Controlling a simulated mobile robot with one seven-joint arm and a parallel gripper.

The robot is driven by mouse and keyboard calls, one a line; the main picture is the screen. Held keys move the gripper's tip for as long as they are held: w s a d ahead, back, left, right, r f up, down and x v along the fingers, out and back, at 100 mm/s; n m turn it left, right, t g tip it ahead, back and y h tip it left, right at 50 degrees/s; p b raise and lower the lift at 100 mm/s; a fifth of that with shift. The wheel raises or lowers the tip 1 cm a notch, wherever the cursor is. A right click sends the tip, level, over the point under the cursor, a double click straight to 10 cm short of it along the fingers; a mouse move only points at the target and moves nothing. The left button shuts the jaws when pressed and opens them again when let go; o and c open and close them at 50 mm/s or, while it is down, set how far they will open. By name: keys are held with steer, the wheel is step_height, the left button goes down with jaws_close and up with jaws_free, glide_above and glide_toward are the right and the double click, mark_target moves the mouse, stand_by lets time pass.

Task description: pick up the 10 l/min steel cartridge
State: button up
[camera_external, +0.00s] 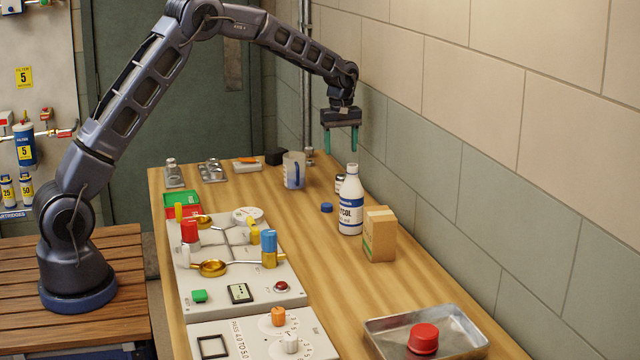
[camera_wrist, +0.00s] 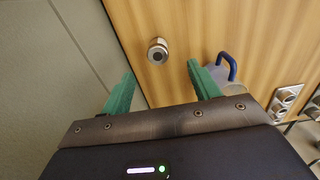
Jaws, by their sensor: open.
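My gripper (camera_external: 341,142) is open and empty, with its green fingers pointing down above the far end of the wooden table, near the wall. In the wrist view, the open fingers of my gripper (camera_wrist: 160,75) have a small steel cylinder (camera_wrist: 157,50) beyond and between their tips, apart from both. It looks like a steel cartridge; no 10 l/min marking is readable. A small metallic piece that seems to be the same one (camera_external: 309,157) shows beside the jug in the external view. Other steel pieces sit in a holder (camera_external: 212,171) at the table's far left.
A jug with a blue handle (camera_external: 293,170) stands close by; it also shows beside the right finger in the wrist view (camera_wrist: 226,72). A white bottle (camera_external: 350,205), a cardboard box (camera_external: 379,235) and a valve panel (camera_external: 235,290) stand nearer. The wall (camera_external: 395,150) borders the table's right side.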

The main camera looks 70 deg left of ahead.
mark_target(342, 175)
steer(key=shift+w+a+f+n, duration=0.15)
steer(key=shift+w+a+f, duration=0.15)
steer(key=shift+f, duration=0.35)
steer(key=shift+w+a+f+n, duration=0.15)
steer(key=shift+a+f, duration=0.25)
steer(key=shift+f, duration=0.2)
step_height(342, 175, down, 10)
steer(key=shift+f, duration=0.25)
steer(key=c, duration=1.2)
